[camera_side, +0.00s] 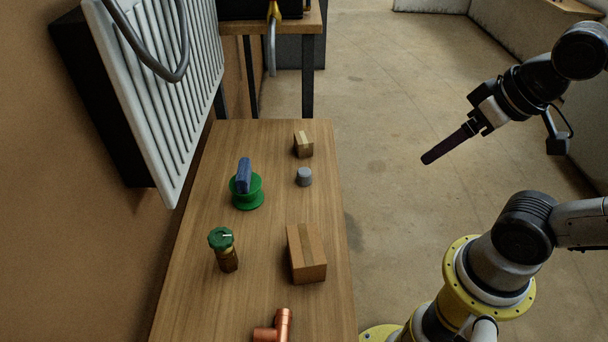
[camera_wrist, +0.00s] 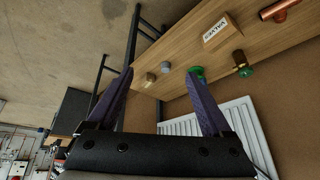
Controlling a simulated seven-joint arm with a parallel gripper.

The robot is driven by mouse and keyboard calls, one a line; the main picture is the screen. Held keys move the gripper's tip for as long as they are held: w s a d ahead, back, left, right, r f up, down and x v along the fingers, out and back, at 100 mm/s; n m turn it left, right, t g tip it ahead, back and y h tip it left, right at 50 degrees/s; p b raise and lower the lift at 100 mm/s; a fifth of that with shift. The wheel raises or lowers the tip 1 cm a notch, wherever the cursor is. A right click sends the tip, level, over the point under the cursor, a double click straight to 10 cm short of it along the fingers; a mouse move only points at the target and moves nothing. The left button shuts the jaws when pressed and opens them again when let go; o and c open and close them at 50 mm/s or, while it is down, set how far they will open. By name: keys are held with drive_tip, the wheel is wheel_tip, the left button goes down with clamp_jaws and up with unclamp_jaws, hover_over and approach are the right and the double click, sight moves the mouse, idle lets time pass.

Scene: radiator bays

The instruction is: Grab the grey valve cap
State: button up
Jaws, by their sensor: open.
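The grey valve cap (camera_side: 304,177) is a small grey cylinder standing on the wooden bench, near its right edge in the side view. In the wrist view the cap (camera_wrist: 166,67) shows small and distant, between the fingertips in the picture. My gripper (camera_side: 428,158) is in the air to the right of the bench, well apart from the cap. In the wrist view my gripper (camera_wrist: 158,73) has its two purple fingers spread wide, with nothing held between them.
A small box (camera_side: 303,145) stands behind the cap. A larger box (camera_side: 306,254), a green-topped brass valve (camera_side: 225,251) and a copper tee (camera_side: 276,329) are nearer. A white radiator (camera_side: 168,80) hangs at left.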

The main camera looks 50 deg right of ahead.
wheel_tip(320, 180, up, 4)
drive_tip(key=w+f+m, duration=0.1)
drive_tip(key=w+m, duration=0.2)
drive_tip(key=m, duration=0.1)
drive_tip(key=m+g+h, duration=0.1)
drive_tip(key=m+g, duration=0.4)
drive_tip(key=m, duration=0.5)
hover_over(304, 171)
drive_tip(key=f, duration=2.3)
drive_tip(key=shift+s+a, duration=0.25)
drive_tip(key=shift+a, duration=0.1)
drive_tip(key=shift+w+d+f, duration=0.1)
drive_tip(key=shift+d+f, duration=0.05)
drive_tip(key=shift+f, duration=0.8)
drive_tip(key=shift+w+d+f, duration=0.1)
drive_tip(key=shift+f, duration=0.9)
drive_tip(key=shift+w+d+f, duration=0.1)
drive_tip(key=shift+d+f, duration=0.05)
drive_tip(key=shift+f, duration=0.8)
clamp_jaws()
